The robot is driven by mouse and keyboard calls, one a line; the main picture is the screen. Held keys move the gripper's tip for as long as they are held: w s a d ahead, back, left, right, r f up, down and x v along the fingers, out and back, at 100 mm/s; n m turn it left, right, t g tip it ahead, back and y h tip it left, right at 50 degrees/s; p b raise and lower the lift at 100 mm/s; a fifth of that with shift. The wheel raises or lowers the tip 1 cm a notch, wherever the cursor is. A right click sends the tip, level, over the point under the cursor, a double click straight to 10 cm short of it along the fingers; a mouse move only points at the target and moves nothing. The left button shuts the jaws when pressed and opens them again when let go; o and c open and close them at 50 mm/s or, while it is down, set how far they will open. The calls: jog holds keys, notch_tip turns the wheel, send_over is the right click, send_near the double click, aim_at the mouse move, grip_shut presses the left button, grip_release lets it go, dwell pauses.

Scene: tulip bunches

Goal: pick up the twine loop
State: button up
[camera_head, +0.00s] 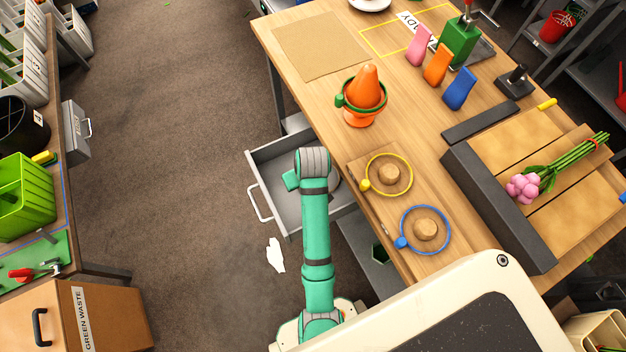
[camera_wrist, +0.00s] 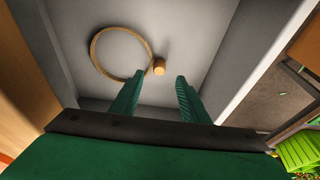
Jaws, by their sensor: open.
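In the wrist view, the twine loop (camera_wrist: 93,58) is a thin tan ring with a small brown knob (camera_wrist: 159,67) on its right side. It lies on the grey floor of the open drawer (camera_wrist: 215,22). My gripper (camera_wrist: 160,80) is open and empty, its two green fingers pointing into the drawer. The knob appears between the fingertips, beyond them; the ring extends to the left. I cannot tell the exact gap. In the head view, my arm reaches over the drawer (camera_head: 275,160) and hides most of its inside, and my fingers are hidden.
Drawer walls stand close around my gripper. On the table (camera_head: 400,120) above, a yellow loop (camera_head: 375,188) and a blue loop (camera_head: 410,249) lie around wooden pegs. A green loop circles an orange cone (camera_head: 364,88). Floor left of the drawer is mostly free.

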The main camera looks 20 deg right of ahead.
jog(key=shift+x, duration=2.95)
jog(key=shift+d, duration=0.1)
grip_shut()
